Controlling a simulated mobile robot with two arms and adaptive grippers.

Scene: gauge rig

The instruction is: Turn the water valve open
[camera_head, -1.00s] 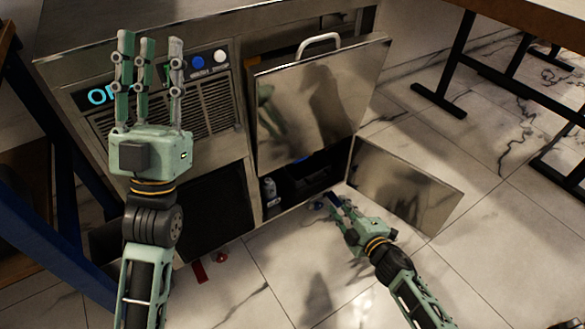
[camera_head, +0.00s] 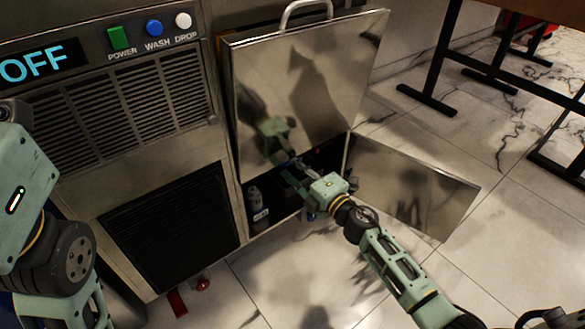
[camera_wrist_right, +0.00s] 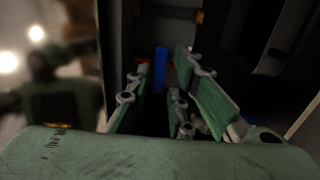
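A narrow blue upright bar, which looks like the water valve's handle (camera_wrist_right: 160,68), stands inside the dark compartment in the right wrist view. My right gripper (camera_head: 289,174) reaches into the open lower compartment (camera_head: 262,222) of the steel machine. In the right wrist view its fingers (camera_wrist_right: 163,72) are apart, with the blue bar between and beyond them; I cannot tell whether they touch it. My left gripper's palm (camera_head: 22,185) is at the left edge, its fingers out of frame.
A raised steel panel with a handle (camera_head: 305,85) hangs above the compartment. Another steel panel (camera_head: 410,185) stands at its right. A small bottle (camera_head: 256,205) stands inside at left. The display (camera_head: 35,65) reads OFF. A red handle (camera_head: 177,302) lies low by the floor. Open floor is in front.

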